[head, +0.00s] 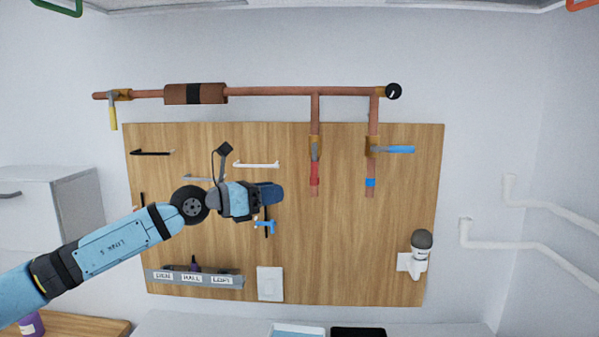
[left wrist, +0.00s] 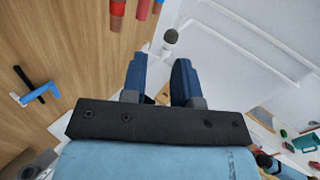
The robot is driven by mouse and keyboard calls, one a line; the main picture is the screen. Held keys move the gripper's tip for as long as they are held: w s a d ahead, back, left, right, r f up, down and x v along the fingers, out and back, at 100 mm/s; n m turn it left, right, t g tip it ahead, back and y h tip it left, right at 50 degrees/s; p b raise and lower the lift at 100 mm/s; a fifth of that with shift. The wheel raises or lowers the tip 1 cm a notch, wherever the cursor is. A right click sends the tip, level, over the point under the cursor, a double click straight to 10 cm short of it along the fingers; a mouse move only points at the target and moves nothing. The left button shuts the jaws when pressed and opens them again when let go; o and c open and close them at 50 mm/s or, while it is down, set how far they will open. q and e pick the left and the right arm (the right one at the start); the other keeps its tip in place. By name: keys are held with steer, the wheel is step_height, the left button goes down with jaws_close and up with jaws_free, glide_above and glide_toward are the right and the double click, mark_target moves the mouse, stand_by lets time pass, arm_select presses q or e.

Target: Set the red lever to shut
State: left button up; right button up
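The red lever (head: 314,172) is on the left of two vertical copper pipes. Its handle points down, in line with the pipe. In the left wrist view the red handle (left wrist: 118,8) shows at the top edge, partly cut off. My left gripper (head: 279,194) is in front of the board, left of and a little below the red lever, apart from it. In the left wrist view its two blue fingers (left wrist: 160,80) stand apart with nothing between them. My right gripper is in neither view.
A blue lever (head: 400,149) sticks out right from the other vertical pipe. A yellow lever (head: 113,118) hangs at far left. Hooks, a blue-handled tap (head: 266,226), a switch plate (head: 270,284) and a grey-topped white fixture (head: 420,252) are on the board. Space between gripper and red lever is clear.

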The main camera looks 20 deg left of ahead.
mark_target(314, 172)
arm_select(q)
steer(key=shift+m+y, duration=0.3)
steer(key=shift+y, duration=0.1)
steer(key=w+d+p, duration=0.1)
steer(key=w+d, duration=0.1)
steer(key=w, duration=0.1)
steer(key=w+d+r+p, duration=0.1)
steer(key=w+d+p, duration=0.1)
steer(key=w, duration=0.2)
steer(key=w+d+r+p, duration=0.1)
steer(key=w+d+p, duration=0.1)
steer(key=w, duration=0.1)
steer(key=shift+w+d+r, duration=0.15)
steer(key=shift+w+r, duration=0.1)
steer(key=shift+w, duration=0.15)
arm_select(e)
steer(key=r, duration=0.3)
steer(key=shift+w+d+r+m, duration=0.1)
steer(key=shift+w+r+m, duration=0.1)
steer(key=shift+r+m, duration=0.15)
arm_select(q)
jaws_close()
